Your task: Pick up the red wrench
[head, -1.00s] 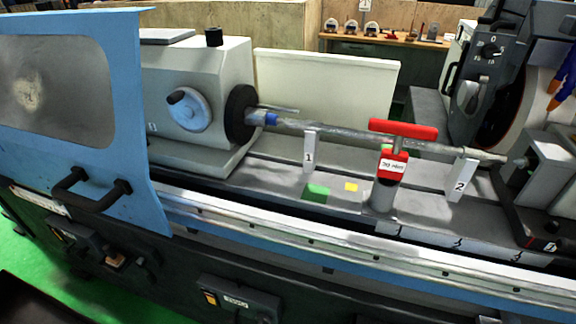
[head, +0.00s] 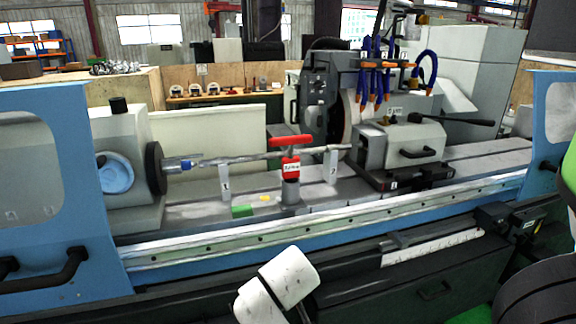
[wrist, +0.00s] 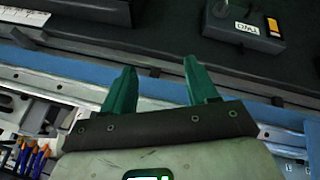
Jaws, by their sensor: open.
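The red wrench (head: 290,141) has a T-shaped handle and stands upright near the middle of the grinder bed in the head view. Its lower end sits in a red labelled block on a grey post (head: 291,190), in front of the long horizontal shaft (head: 240,158). My gripper (wrist: 159,78) shows in the wrist view with two green fingers spread apart and nothing between them. It is over the machine's front, and the wrench is not visible in that view. A white part of my arm shows low in the head view.
The chuck (head: 155,168) is left of the wrench, and the tailstock-like grey unit (head: 400,145) is right. White markers 1 (head: 225,183) and 2 (head: 330,167) stand beside the shaft. A blue guard (head: 50,170) rises at the left. The front rail (head: 290,232) runs along the bed.

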